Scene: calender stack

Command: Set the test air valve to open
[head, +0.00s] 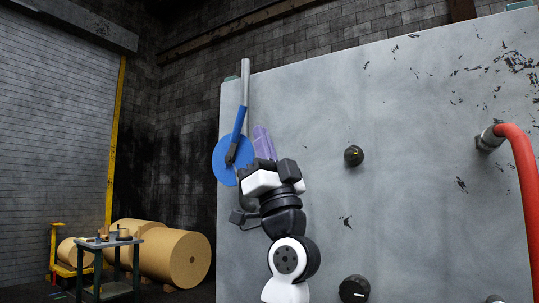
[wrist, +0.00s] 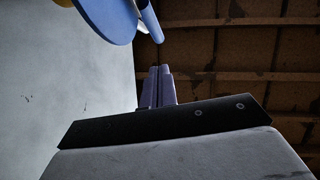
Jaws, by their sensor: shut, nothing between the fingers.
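A blue disc (head: 222,166) with a dark hub sits at the left edge of the grey panel, beside a grey vertical pipe (head: 245,76). A blue lever (head: 238,124) rises from the hub, leaning slightly right and nearly in line with the pipe. I cannot read any label on this valve. My gripper (head: 261,130) has purple fingers, shut and empty, pointing up just right of the lever and disc. In the wrist view the closed fingertips (wrist: 160,69) lie below the lever (wrist: 150,22) and the disc (wrist: 109,18), with a visible gap.
The grey panel (head: 420,210) fills the right side, with dark knobs (head: 353,156) and (head: 354,289) on it. A red hose (head: 520,170) curves down at far right. Large brown rolls (head: 185,258) and a small table (head: 110,243) stand at the back left.

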